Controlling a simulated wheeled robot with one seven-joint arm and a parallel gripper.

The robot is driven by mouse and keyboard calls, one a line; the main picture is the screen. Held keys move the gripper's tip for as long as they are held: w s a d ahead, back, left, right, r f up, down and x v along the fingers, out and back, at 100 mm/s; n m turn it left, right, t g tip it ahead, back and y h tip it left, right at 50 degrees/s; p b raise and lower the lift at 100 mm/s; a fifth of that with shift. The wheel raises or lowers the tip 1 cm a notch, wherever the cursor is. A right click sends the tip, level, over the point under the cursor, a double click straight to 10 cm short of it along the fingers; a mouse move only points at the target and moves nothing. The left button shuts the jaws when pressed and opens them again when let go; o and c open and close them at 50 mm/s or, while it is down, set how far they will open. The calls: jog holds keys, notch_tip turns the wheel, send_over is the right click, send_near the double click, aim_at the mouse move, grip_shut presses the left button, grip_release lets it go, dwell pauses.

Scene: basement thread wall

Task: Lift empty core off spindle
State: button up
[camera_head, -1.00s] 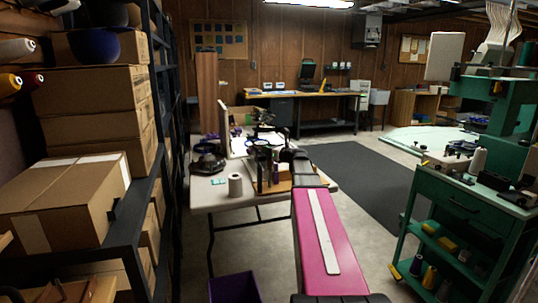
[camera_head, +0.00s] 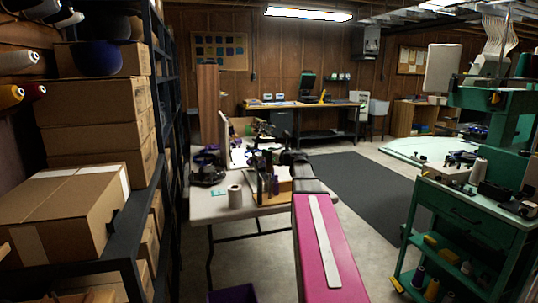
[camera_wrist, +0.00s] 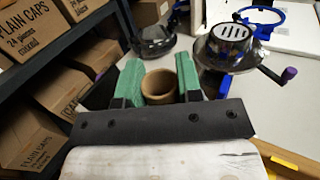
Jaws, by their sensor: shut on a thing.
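A hollow brown cardboard core (camera_wrist: 159,87) sits between the green fingertips of my gripper (camera_wrist: 158,82) in the wrist view. The fingers are shut on its sides and its open end faces the camera. I see no thread on it. The spindle cannot be made out, so I cannot tell whether the core is still around it. A metal winder (camera_wrist: 232,45) with a slotted dome and a purple-knobbed crank stands to the right of the core. In the head view my gripper and the core cannot be told apart from the dark clutter on the table.
A shelf with cardboard boxes (camera_head: 62,205) stands close on the left. A green cart (camera_head: 468,225) stands right. A purple bin (camera_head: 232,294) is on the floor. The dark mat (camera_head: 365,190) is clear.

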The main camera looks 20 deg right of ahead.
notch_tip(320, 180, up, 4)
jog(key=shift+f, duration=0.1)
dwell(0.4)
